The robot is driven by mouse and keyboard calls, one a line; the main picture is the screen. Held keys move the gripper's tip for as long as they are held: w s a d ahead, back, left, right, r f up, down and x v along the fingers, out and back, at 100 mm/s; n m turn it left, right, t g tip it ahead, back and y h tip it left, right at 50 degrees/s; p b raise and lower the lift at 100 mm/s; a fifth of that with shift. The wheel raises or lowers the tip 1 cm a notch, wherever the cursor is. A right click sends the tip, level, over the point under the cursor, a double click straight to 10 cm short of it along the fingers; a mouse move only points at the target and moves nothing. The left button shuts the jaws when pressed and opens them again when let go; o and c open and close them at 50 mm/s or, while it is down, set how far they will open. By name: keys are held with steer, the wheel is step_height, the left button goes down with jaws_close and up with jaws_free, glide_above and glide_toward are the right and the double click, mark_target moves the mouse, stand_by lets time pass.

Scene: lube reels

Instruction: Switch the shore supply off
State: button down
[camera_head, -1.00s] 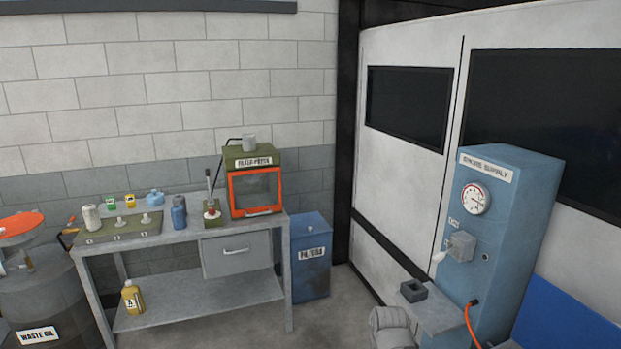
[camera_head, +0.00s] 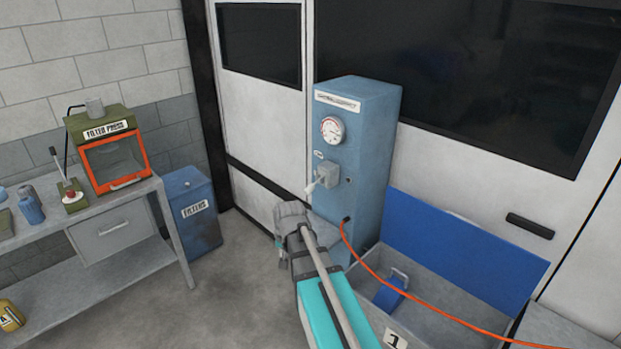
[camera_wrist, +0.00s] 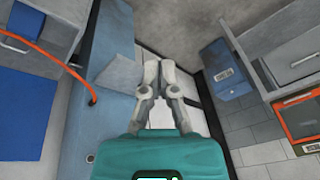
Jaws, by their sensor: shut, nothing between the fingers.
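The shore supply is a tall blue cabinet (camera_head: 362,150) right of centre in the head view; its side face also shows at left in the wrist view (camera_wrist: 102,118). It bears a round gauge (camera_head: 332,130) and, below it, a grey switch box (camera_head: 328,176) with a pale lever (camera_head: 312,188) angled down to the left. My gripper (camera_wrist: 159,64) is shut and empty in the wrist view, in front of the cabinet. In the head view my arm reaches up below the switch, apart from the lever in the picture; the fingertips cannot be made out there. The switch is not visible in the wrist view.
An orange cable (camera_head: 385,284) runs from the cabinet over an open grey bin (camera_head: 440,313) with a blue lid. A blue filters bin (camera_head: 190,225) and a workbench (camera_head: 120,205) with a filter press (camera_head: 112,150) stand at left. The floor between is clear.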

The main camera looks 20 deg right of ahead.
steer(key=w+d+r+m+t+p, duration=0.2)
steer(key=w+d+r+m+p, duration=0.2)
steer(key=w+d+r, duration=0.2)
steer(key=w+d+r+m+t+h+p, duration=0.1)
steer(key=w+d+r+m+t+p, duration=0.1)
steer(key=w+d+r+m+p, duration=0.2)
steer(key=w+d+r, duration=0.3)
steer(key=w+d, duration=0.3)
steer(key=d, duration=0.3)
steer(key=shift+w+d+r+t+h+p, duration=0.25)
steer(key=shift+w+d+t+h+p, duration=0.05)
steer(key=shift+w+d+t, duration=0.1)
steer(key=shift+f, duration=0.15)
steer(key=b, duration=1.1)
glide_toward(310, 188)
steer(key=x, duration=0.7)
steer(key=shift+w+d+f, duration=0.1)
steer(key=shift+w+f, duration=0.15)
steer(key=shift+f, duration=0.05)
